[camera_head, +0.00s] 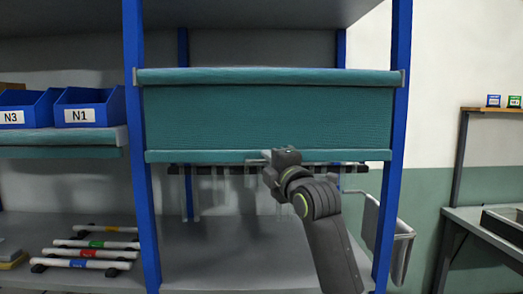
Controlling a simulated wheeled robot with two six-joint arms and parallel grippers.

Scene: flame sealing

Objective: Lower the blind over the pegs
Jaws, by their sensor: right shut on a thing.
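The teal blind (260,113) hangs partly unrolled between two blue uprights. Its bottom bar (215,156) is level and sits just above and in front of a dark rail (205,170). Pegs (188,185) hang below the rail, in view under the bar. My right gripper (265,160) is at the middle of the bottom bar, shut on it. The fingertips are small and partly hidden by the wrist. My left gripper is not in view.
Blue bins N3 (25,108) and N1 (88,105) stand on a shelf at left. Several white tubes (90,253) lie on the lower left shelf. A metal basket (398,245) hangs by the right upright. The space below the blind is mostly open.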

